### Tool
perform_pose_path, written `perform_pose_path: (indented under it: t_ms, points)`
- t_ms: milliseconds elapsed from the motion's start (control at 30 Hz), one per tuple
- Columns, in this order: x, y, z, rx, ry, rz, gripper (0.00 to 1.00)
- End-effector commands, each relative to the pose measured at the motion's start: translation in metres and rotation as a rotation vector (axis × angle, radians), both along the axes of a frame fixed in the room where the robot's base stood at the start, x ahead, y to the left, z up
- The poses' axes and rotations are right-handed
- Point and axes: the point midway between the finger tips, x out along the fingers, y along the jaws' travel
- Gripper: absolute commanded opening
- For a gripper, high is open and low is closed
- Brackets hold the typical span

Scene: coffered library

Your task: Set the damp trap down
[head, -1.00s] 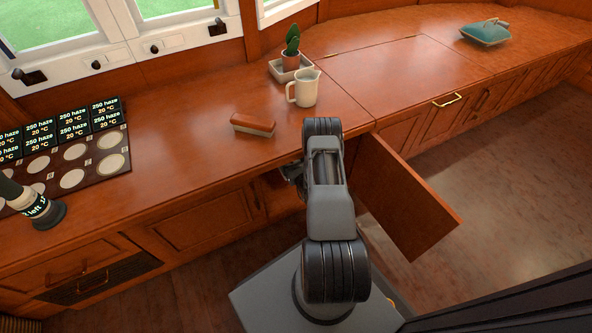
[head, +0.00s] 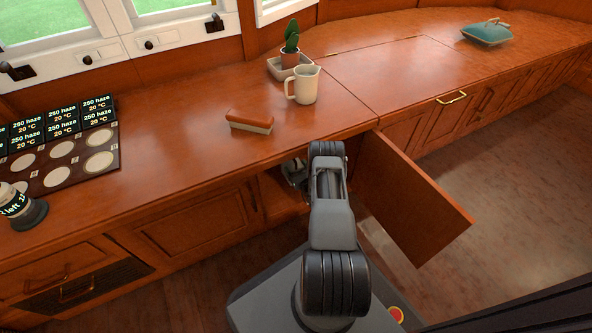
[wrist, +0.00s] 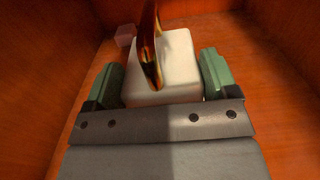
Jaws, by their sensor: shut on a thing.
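The damp trap, a white block (wrist: 180,62) with a dark, glossy amber strip standing up across it, shows in the wrist view. My gripper (wrist: 162,76) has its two green fingers shut on the sides of the block. Wooden walls surround them, inside an open cupboard (head: 282,188) under the counter. In the head view my arm reaches into this cupboard, and the gripper is only partly seen in the shade; the block is hidden there. I cannot tell whether the block's underside touches the cupboard floor.
The open cupboard door (head: 415,200) stands out to the right of my arm. A small pinkish cube (wrist: 124,36) lies deeper in the cupboard. On the counter above are a brush (head: 250,121), a cream jug (head: 304,86) and a potted cactus (head: 290,58).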

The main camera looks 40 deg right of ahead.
Motion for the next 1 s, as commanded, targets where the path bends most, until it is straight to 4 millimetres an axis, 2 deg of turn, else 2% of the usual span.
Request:
perform_pose_path:
  t_ms: [300, 333, 533, 833, 1000]
  points:
    - [0.0001, 0.0, -0.0011, 0.0, -0.001, 0.0, 0.54]
    - [0.0001, 0.0001, -0.0018, 0.0, -0.001, 0.0, 0.8]
    - [0.0001, 0.0001, -0.0013, 0.0, -0.001, 0.0, 1.0]
    - [0.0004, -0.0002, 0.0027, -0.001, -0.002, 0.0, 1.0]
    - [-0.0095, 0.0012, 0.0027, 0.001, 0.0, -0.003, 1.0]
